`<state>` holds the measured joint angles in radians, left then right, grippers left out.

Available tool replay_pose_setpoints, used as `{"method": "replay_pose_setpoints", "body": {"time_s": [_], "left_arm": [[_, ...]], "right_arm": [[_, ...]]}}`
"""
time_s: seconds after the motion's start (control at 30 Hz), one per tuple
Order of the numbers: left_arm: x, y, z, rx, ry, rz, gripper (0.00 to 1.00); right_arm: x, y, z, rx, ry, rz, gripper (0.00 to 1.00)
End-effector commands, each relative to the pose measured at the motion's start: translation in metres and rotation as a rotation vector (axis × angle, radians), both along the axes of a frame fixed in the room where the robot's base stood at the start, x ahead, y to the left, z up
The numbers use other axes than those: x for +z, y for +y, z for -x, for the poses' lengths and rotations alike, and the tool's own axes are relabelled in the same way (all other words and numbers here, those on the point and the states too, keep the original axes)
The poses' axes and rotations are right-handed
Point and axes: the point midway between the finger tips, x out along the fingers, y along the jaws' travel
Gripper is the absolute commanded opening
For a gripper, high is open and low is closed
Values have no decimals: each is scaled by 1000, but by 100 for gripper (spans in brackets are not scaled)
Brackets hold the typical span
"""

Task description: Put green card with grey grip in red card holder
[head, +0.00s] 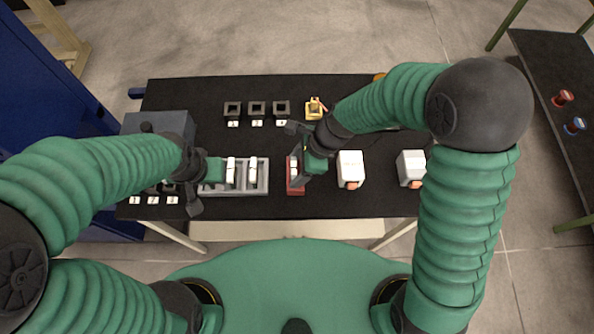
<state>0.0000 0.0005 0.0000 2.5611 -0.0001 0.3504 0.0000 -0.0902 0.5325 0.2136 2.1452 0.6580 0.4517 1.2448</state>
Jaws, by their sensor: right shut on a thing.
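The red card holder (295,190) stands near the front edge of the black table, right of the grey rack. My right gripper (301,158) is over this holder and shut on a card, whose grip shows pale. My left gripper (207,168) is at the left end of the grey rack (262,187).
Two white boxes (350,167) (411,166) stand right of the red holder. Several black square sockets (257,108) and a yellow fixture (314,110) line the back. A grey box (150,122) is at the left. Bare tabletop (240,140) lies between the rows.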

Motion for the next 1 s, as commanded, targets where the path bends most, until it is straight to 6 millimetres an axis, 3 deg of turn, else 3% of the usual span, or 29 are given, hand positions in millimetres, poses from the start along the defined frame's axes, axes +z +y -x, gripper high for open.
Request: {"method": "replay_pose_setpoints", "body": {"time_s": [0.23, 0.27, 0.4, 0.77, 1.0], "left_arm": [[2, 0, -1, 0, -2, 0, 36], [3, 0, -1, 0, -2, 0, 36], [3, 0, -1, 0, -2, 0, 36], [5, 0, -1, 0, -2, 0, 36], [17, 0, -1, 0, -2, 0, 36]], "right_arm": [[0, -1, 0, -2, 0, 0, 22], [1, -1, 0, -2, 0, 0, 67], [1, -1, 0, -2, 0, 1, 85], [7, -2, 0, -2, -2, 1, 85], [59, -22, -1, -4, -8, 1, 85]]}}
